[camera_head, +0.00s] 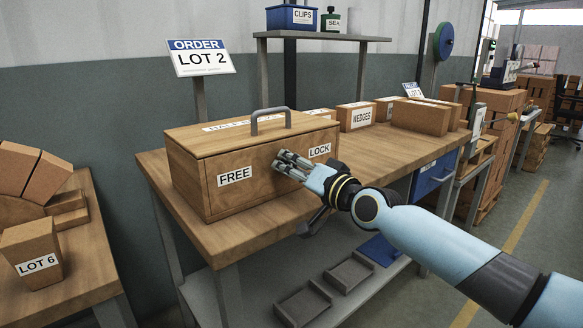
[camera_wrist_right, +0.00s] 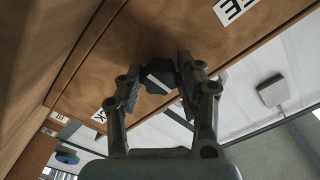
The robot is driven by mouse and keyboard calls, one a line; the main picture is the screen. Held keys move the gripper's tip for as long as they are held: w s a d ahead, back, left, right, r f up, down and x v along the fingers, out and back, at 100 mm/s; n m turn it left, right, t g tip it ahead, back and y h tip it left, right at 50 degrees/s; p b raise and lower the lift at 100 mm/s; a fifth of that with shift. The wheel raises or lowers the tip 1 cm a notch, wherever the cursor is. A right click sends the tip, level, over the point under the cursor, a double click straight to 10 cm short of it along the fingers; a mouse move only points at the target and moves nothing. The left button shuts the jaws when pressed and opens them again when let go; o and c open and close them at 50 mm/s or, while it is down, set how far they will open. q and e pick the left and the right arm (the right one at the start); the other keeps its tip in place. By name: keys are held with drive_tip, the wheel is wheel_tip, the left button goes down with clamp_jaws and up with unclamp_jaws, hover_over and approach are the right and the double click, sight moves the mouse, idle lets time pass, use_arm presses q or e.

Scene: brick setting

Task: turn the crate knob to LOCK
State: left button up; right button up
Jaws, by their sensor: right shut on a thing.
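The wooden crate (camera_head: 200,176) stands on the workbench with its lid down and a grey handle (camera_head: 270,121) on top. Its front carries a FREE label (camera_head: 235,176) on the left and a LOCK label (camera_head: 319,150) on the right. The dark knob (camera_wrist_right: 158,78) with a white stripe shows in the right wrist view, on the crate's front. My right gripper (camera_head: 280,162) is at the crate front between the labels, its fingers shut on the knob, which they hide in the head view. My left gripper is not in view.
The wooden workbench (camera_head: 220,242) has free room in front of the crate. Cartons, one marked WEDGES (camera_head: 357,116), stand behind it to the right. An ORDER LOT 2 sign (camera_head: 200,57) rises behind. A LOT 6 block (camera_head: 34,256) sits on the left table.

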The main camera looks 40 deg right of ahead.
drive_tip(key=o, duration=1.1)
drive_tip(key=shift+o, duration=0.2)
drive_tip(key=shift+r, duration=0.1)
wheel_tip(320, 180, up, 10)
